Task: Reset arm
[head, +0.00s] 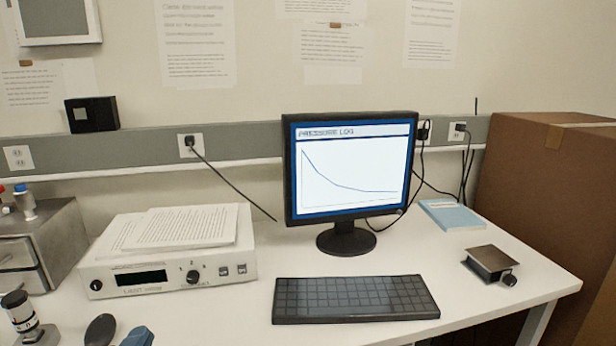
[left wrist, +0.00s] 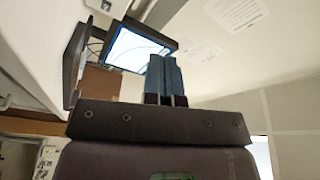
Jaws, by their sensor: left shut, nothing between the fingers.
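My left gripper (left wrist: 163,75) shows in the left wrist view as two blue fingers side by side, shut with nothing between them. In the head view only a small blue piece at the bottom left edge, probably its fingertips (head: 138,337), shows; the rest is cut off. It is low in front of the desk's left part, apart from the monitor and keyboard. My right gripper is in neither view.
The white desk (head: 510,290) holds a monitor (head: 350,165), a keyboard (head: 355,298), a controller box (head: 165,275) with papers, a blue booklet (head: 450,214) and a small dark device (head: 492,262). A metal box (head: 40,240) stands left, a large cardboard box (head: 550,190) right.

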